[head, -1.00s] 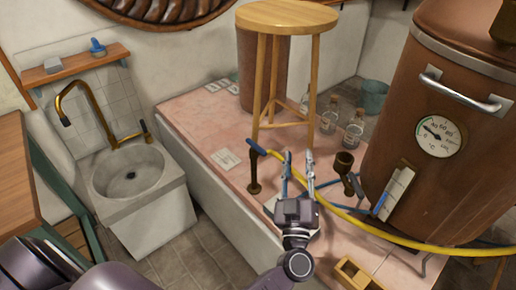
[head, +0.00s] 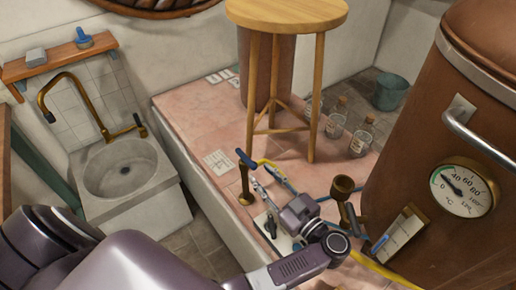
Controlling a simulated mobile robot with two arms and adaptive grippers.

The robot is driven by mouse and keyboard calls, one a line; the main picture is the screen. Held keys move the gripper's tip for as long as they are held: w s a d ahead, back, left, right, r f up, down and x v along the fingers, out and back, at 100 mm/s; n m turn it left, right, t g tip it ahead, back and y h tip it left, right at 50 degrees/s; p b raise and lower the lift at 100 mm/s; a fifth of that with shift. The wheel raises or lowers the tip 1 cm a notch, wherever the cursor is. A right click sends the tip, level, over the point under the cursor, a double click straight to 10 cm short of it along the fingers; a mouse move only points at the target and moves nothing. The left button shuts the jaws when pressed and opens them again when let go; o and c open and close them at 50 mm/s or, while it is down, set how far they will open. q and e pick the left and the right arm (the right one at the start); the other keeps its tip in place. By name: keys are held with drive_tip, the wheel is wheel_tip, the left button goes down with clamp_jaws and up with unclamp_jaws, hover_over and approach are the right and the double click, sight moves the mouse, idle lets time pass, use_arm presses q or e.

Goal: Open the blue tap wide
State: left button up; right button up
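The blue tap handle (head: 246,158) is a short blue bar on top of an upright brass pipe (head: 246,186), near the left edge of the pink tiled platform. It lies slantwise in the picture. My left gripper (head: 262,205) is just right of and below the tap, with its fingers pointing left toward the pipe. The fingers are apart with nothing seen between them. They look close to the pipe, but I cannot tell whether they touch it. My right gripper is not in view.
A wooden stool (head: 287,15) stands behind the tap. A yellow hose (head: 385,272) passes behind my gripper. A brass cup-shaped fitting (head: 342,188), glass bottles (head: 361,138) and a copper boiler with a gauge (head: 464,187) are to the right. A sink (head: 125,172) is at left.

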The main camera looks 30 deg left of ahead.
sight(249, 160)
use_arm(q)
drive_tip(key=x, duration=0.2)
drive_tip(key=p+x, duration=0.1)
drive_tip(key=x, duration=0.2)
drive_tip(key=shift+s+r, duration=0.15)
drive_tip(key=shift+r, duration=0.1)
drive_tip(key=shift+x, duration=1.1)
drive_tip(key=shift+a+f, duration=0.15)
drive_tip(key=shift+a, duration=0.15)
drive_tip(key=c, duration=0.6)
clamp_jaws()
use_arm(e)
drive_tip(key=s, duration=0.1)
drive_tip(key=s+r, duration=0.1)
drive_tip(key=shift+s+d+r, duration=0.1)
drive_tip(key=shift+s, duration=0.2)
